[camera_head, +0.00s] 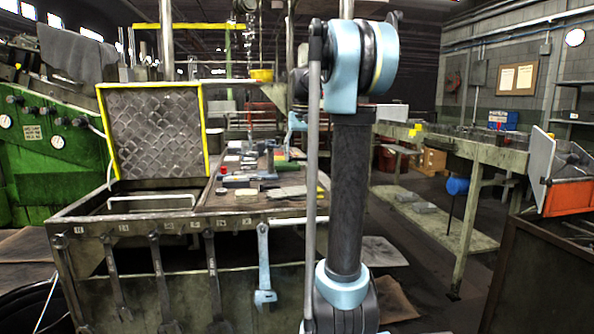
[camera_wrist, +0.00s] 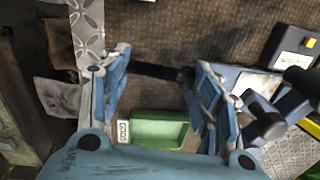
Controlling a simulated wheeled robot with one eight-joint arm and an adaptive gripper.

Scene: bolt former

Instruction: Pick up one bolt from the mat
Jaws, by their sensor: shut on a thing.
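In the wrist view, my gripper (camera_wrist: 163,66) has its two blue fingers spread apart around a dark, rod-shaped bolt (camera_wrist: 155,71). The bolt lies crosswise between the fingers, with its ends at the fingertips. A brown textured surface (camera_wrist: 215,30), which looks like the mat, fills the background. I cannot tell how far above it the bolt is. In the head view, my upright arm fills the middle, and I cannot make out the bolt or the fingers clearly.
A green bin (camera_wrist: 158,133) lies below the fingers in the wrist view. A blue-grey device (camera_wrist: 267,82) is at the right. In the head view, a cluttered workbench (camera_head: 285,205) has wrenches hanging along its front. A second bench (camera_head: 480,152) stands at right.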

